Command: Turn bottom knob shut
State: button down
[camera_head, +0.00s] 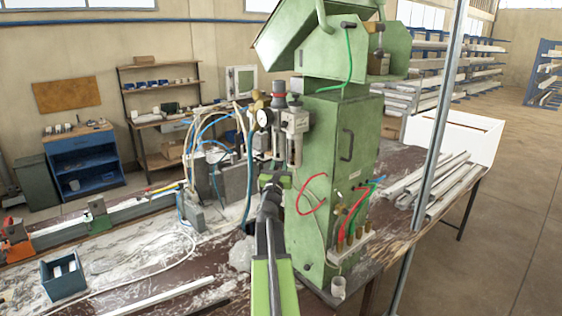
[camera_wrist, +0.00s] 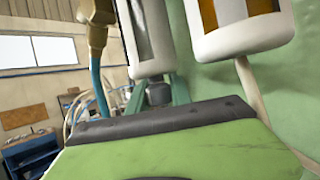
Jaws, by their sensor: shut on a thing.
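The bottom knob (camera_wrist: 158,94) is a small dark cylinder under a grey and white filter bowl (camera_wrist: 150,38) in the wrist view. My gripper (camera_wrist: 159,97) has its two green fingers on either side of the knob, shut on it. In the head view my gripper (camera_head: 277,172) is just below the filter-regulator unit (camera_head: 294,122) on the front of the green machine (camera_head: 345,140). The knob cannot be made out there. How far the knob is turned cannot be told.
A second bowl with an amber window (camera_wrist: 235,25) hangs close at the right in the wrist view. A brass fitting with a blue hose (camera_wrist: 97,40) is at the left. A pressure gauge (camera_head: 264,117) and loose white and blue hoses crowd the left side of the unit.

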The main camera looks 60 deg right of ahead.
jog(key=shift+w+a+n+t+y, duration=0.15)
jog(key=shift+n+t+y, duration=0.3)
jog(key=shift+t, duration=0.45)
jog(key=shift+w, duration=0.1)
jog(key=c, duration=1.6)
grip_release()
jog(key=o, duration=0.4)
jog(key=shift+w+f+n, duration=0.1)
jog(key=shift+w+n, duration=0.1)
jog(key=shift+n, duration=0.05)
jog(key=shift+o, duration=0.2)
jog(key=shift+s, duration=0.15)
